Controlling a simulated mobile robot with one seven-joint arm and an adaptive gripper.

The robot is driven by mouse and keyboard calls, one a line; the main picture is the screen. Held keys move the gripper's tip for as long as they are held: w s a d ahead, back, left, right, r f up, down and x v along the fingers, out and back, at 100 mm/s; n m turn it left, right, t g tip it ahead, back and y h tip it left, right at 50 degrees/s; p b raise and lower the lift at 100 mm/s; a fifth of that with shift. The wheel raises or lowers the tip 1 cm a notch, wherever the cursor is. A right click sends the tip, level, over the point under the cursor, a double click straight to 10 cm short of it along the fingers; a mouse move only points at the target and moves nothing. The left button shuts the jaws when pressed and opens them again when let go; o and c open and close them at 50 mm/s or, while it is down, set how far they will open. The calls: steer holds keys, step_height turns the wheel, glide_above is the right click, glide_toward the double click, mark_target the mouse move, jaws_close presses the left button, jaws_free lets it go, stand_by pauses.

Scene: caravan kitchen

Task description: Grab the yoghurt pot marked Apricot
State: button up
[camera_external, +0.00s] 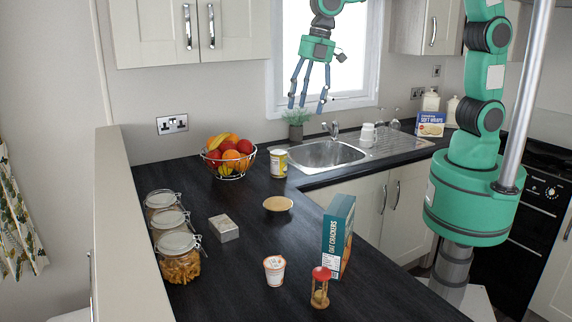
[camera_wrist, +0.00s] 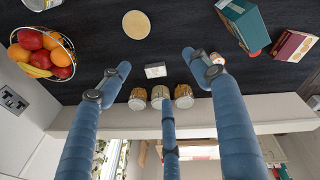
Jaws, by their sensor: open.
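A small white pot with orange markings (camera_external: 274,270), which looks like the yoghurt pot, stands upright on the dark worktop in the external view. In the wrist view a bit of the pot (camera_wrist: 217,58) shows beside the right finger, mostly hidden. My gripper (camera_external: 310,108) hangs high in front of the window, fingers pointing down, spread and empty. It is well above the worktop and far from the pot. In the wrist view my gripper (camera_wrist: 157,70) has its blue fingers apart.
Three glass jars (camera_external: 178,256) line the left edge. A fruit bowl (camera_external: 228,174), tin (camera_external: 278,163), round dish (camera_external: 278,204) and small grey box (camera_external: 223,228) stand further back.

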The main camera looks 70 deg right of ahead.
steer(key=a+f+n+p, duration=0.2)
steer(key=a+f+n, duration=0.2)
steer(key=a+f, duration=0.3)
steer(key=a+f+n+g+p, duration=0.1)
steer(key=a+f+n+p, duration=0.1)
steer(key=a+f, duration=0.5)
steer(key=a+f+n+g+h+p, duration=0.1)
steer(key=a+f+n, duration=0.4)
steer(key=a, duration=1.1)
step_height(320, 180, down, 2)
steer(key=shift+s+a+f+n+p, duration=0.25)
steer(key=shift+a+n+p, duration=0.05)
steer(key=shift+p, duration=0.3)
glide_above(276, 264)
steer(key=shift+s+f+p, duration=0.15)
steer(key=shift+f+p, duration=0.25)
steer(key=shift+f, duration=3.9)
steer(key=shift+w+f+p, duration=0.2)
steer(key=shift+f+p, duration=0.4)
steer(key=shift+f, duration=2)
